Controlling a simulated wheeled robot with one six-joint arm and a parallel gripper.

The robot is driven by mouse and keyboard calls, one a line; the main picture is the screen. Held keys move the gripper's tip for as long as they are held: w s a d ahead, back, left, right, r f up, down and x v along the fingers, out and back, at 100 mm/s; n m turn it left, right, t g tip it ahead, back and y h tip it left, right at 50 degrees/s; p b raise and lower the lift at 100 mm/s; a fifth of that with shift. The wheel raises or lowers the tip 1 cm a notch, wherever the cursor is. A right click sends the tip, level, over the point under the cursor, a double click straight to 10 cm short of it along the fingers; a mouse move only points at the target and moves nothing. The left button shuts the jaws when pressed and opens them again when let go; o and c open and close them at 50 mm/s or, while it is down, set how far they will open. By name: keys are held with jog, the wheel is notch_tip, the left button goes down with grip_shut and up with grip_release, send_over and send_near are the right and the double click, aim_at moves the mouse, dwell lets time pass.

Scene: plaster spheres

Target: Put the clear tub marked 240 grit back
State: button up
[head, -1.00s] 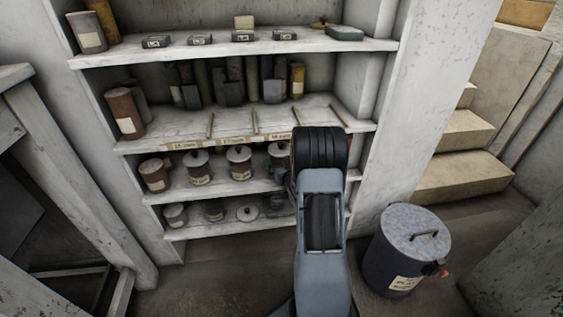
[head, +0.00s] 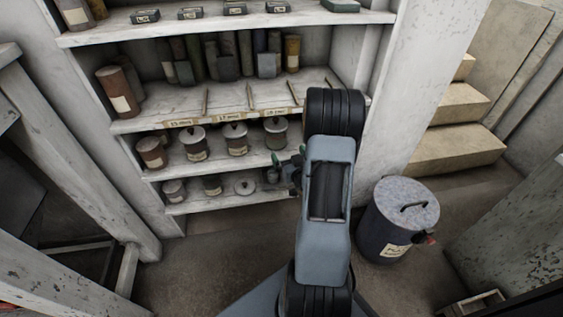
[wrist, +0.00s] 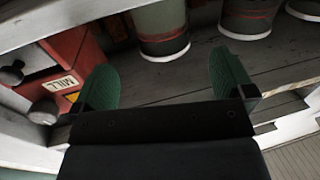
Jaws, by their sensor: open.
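My gripper (head: 288,160) is at the right end of the lower shelves, partly hidden by my arm. In the wrist view my gripper (wrist: 165,72) is open, its two green fingers apart with nothing held between them. I cannot make out a clear tub or a 240 grit mark in either view. A small greyish thing (head: 268,178) at the right of the bottom shelf, close to my gripper, is too small and blurred to identify.
Lidded jars (head: 235,140) stand on the shelf above the bottom one. The wrist view shows banded containers (wrist: 160,30) on dark boards and a red object (wrist: 62,65) at left. A lidded bin (head: 398,225) stands on the floor at right.

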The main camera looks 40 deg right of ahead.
jog(key=w+a+r+n+g+y, duration=0.1)
jog(key=a+r+g, duration=0.2)
jog(key=a+g, duration=0.15)
jog(key=a+r+g+y, duration=0.1)
jog(key=a+r+g, duration=0.15)
jog(key=a, duration=0.35)
jog(key=s+a+r+n+g+y, duration=0.1)
jog(key=s+a+r+g, duration=0.1)
jog(key=s+a, duration=0.4)
jog(key=s+a+r+g+y, duration=0.1)
jog(key=s+a+r+g, duration=0.2)
jog(key=s+a+g, duration=0.2)
jog(key=s+a, duration=0.2)
jog(key=s, duration=0.1)
jog(key=shift+s+n+g+y, duration=0.3)
jog(key=shift+s+n, duration=0.05)
jog(key=shift+n, duration=0.05)
jog(key=shift+a+r, duration=0.1)
jog(key=shift+r, duration=0.05)
